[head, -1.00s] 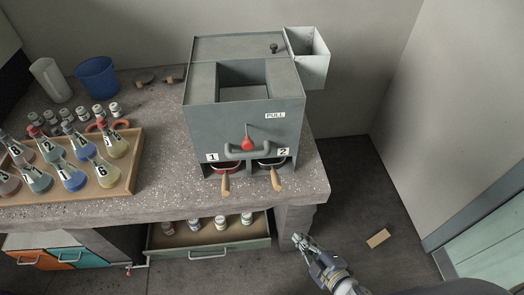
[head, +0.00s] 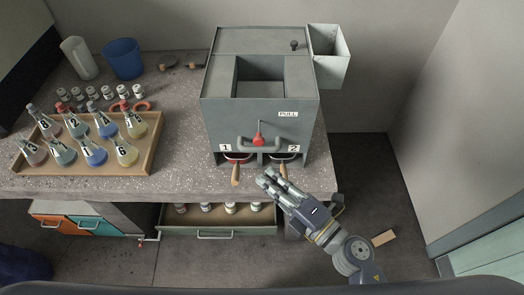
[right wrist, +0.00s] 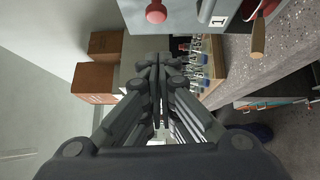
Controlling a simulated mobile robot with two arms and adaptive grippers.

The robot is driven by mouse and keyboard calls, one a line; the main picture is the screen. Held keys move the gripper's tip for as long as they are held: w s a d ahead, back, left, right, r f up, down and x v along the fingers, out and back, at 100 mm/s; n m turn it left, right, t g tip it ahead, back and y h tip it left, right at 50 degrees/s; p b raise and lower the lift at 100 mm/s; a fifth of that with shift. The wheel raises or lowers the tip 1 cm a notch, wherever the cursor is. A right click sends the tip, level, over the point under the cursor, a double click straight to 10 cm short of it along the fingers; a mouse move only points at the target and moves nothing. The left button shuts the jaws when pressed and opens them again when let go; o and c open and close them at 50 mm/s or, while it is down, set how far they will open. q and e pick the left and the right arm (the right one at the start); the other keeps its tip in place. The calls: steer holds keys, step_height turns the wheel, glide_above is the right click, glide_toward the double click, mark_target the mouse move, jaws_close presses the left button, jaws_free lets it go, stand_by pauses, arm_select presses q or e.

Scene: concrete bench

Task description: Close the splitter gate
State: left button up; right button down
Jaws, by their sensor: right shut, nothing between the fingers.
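The splitter (head: 259,119) is a grey box with an open hopper on top, standing at the right end of the bench. Its front has a grey bar handle (head: 245,143), a red-knobbed lever (head: 259,139) and a PULL label. The red knob (right wrist: 156,11) shows at the top of the right wrist view. Two wooden-handled pans, pan 1 (head: 236,174) and pan 2 (head: 284,170), sit under it. My right gripper (head: 265,178) is shut and empty, in front of and below the handle, apart from it. It also shows in the right wrist view (right wrist: 158,62). My left gripper is out of view.
A wooden tray (head: 151,160) of numbered flasks stands on the bench at left. Small jars, a blue cup (head: 123,59) and a white cup (head: 79,58) stand behind. An open drawer (head: 218,229) with jars juts out below. Floor at right is mostly clear.

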mark_target(263, 143)
steer(key=w+a+p, duration=0.1)
steer(key=w+a, duration=0.1)
steer(key=w, duration=0.4)
steer(key=shift+w, duration=0.15)
steer(key=shift+r, duration=0.15)
steer(key=w, duration=0.4)
steer(key=shift+w+p, duration=0.2)
steer(key=shift+p, duration=0.2)
steer(key=shift+d+r, duration=0.1)
